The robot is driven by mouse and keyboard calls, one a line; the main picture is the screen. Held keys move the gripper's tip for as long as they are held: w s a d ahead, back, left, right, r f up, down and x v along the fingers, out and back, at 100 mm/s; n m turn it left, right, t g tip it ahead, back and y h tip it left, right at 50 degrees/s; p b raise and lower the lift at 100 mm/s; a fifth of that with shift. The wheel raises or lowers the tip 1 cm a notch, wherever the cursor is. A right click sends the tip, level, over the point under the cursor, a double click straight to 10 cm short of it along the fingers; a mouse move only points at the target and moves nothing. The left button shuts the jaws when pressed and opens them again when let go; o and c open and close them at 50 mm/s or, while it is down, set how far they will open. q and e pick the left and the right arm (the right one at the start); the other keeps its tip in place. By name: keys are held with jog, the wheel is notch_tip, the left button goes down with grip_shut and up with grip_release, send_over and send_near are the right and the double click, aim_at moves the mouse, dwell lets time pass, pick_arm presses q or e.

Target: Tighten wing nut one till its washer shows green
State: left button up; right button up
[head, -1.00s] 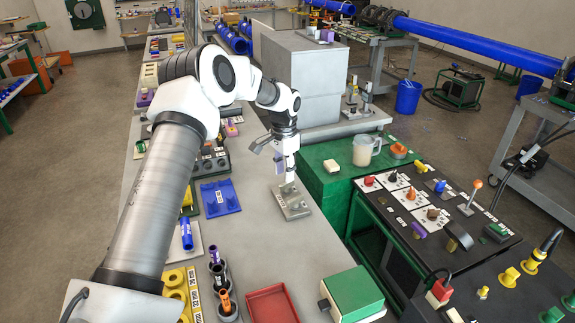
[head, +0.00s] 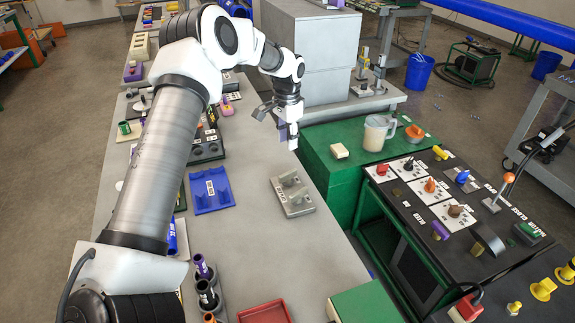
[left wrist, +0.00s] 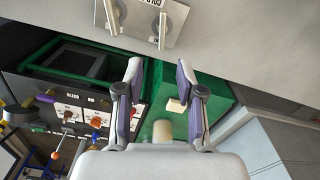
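I cannot tell whether these posts carry the wing nuts, and I make out no green washer. My left gripper (head: 288,135) is above the bench's right edge, beyond the plate and apart from it. In the left wrist view its two fingers (left wrist: 159,75) are spread with nothing between them. My right gripper is not in view.
A blue tray (head: 211,191) lies left of the plate. A green cabinet (head: 330,180) to the right bears a jug (head: 376,133) and a pale block (head: 339,151). Beside it is a black control panel (head: 480,225). A grey box (head: 318,45) stands behind. Bench around the plate is clear.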

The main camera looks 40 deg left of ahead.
pick_arm(q)
jog(key=b, duration=0.4)
send_over(288, 173)
jog(key=f, duration=0.6)
jog(key=shift+w+a+f, duration=0.1)
jog(key=shift+w+a, duration=0.1)
jog(key=shift+w+f, duration=0.1)
jog(key=shift+f, duration=0.1)
jog(key=shift+f+p, duration=0.2)
jog(key=shift+p, duration=0.25)
jog(key=f, duration=0.2)
jog(key=f+p, duration=0.1)
jog(key=f, duration=0.2)
jog(key=shift+s+d+f, duration=0.1)
jog(key=shift+s+f, duration=0.1)
jog(key=shift+f, duration=0.55)
jog(key=shift+r, duration=0.1)
jog(key=shift+c, duration=1)
grip_shut()
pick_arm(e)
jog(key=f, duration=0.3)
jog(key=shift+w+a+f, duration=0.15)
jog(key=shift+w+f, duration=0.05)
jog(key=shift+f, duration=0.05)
